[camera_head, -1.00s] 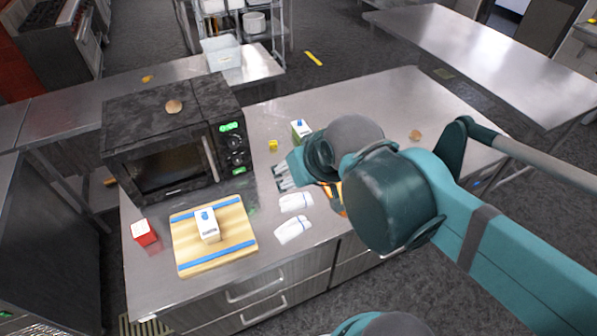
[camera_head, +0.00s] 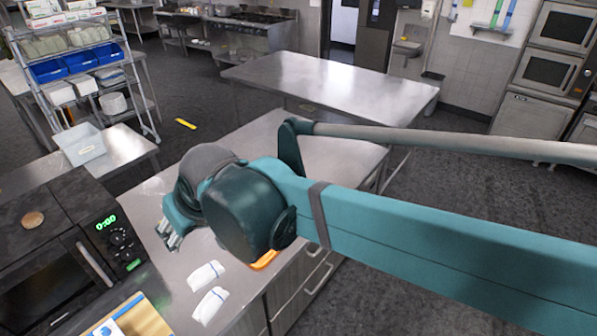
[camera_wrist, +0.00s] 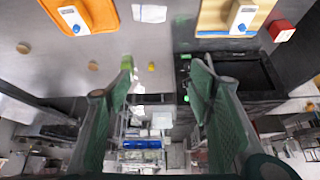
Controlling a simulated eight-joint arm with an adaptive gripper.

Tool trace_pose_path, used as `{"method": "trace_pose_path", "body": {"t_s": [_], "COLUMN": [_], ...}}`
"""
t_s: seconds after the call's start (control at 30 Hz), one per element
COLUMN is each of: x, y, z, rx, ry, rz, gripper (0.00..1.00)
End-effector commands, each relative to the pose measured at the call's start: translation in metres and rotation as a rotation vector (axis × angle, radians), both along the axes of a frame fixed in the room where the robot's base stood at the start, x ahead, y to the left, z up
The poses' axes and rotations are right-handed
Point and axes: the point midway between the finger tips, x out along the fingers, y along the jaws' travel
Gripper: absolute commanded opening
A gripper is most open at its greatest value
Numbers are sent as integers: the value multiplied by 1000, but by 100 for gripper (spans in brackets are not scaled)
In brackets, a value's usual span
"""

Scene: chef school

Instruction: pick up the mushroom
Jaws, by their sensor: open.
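No object is clearly identifiable as a mushroom. A round tan piece (camera_head: 33,220) lies on top of the microwave in the head view and may be one. In the wrist view two small round tan pieces, one at the far left (camera_wrist: 22,47) and one nearer the left finger (camera_wrist: 92,65), lie on the grey counter. They are too small to name surely. My gripper (camera_wrist: 160,78) is open, with nothing between its green fingers. In the head view my gripper (camera_head: 173,239) is over the counter, right of the microwave, and my arm hides part of the counter.
The microwave (camera_head: 62,280) stands at the left. Two white packets (camera_head: 207,276) lie on the counter (camera_head: 320,160). The wrist view shows an orange board (camera_wrist: 103,14), a wooden board (camera_wrist: 212,14), cartons, a red box (camera_wrist: 281,31) and a yellow piece (camera_wrist: 151,66).

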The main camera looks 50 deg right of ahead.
Motion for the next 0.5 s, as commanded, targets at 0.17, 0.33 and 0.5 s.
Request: {"method": "trace_pose_path", "body": {"t_s": [0.17, 0.33, 0.5], "x": [26, 50, 74], "y": [-20, -40, -62], "z": [12, 20, 26], "rx": [17, 34, 51], "ry": [26, 51, 75], "rz": [-64, -123, -182], "gripper": [52, 52, 52]}}
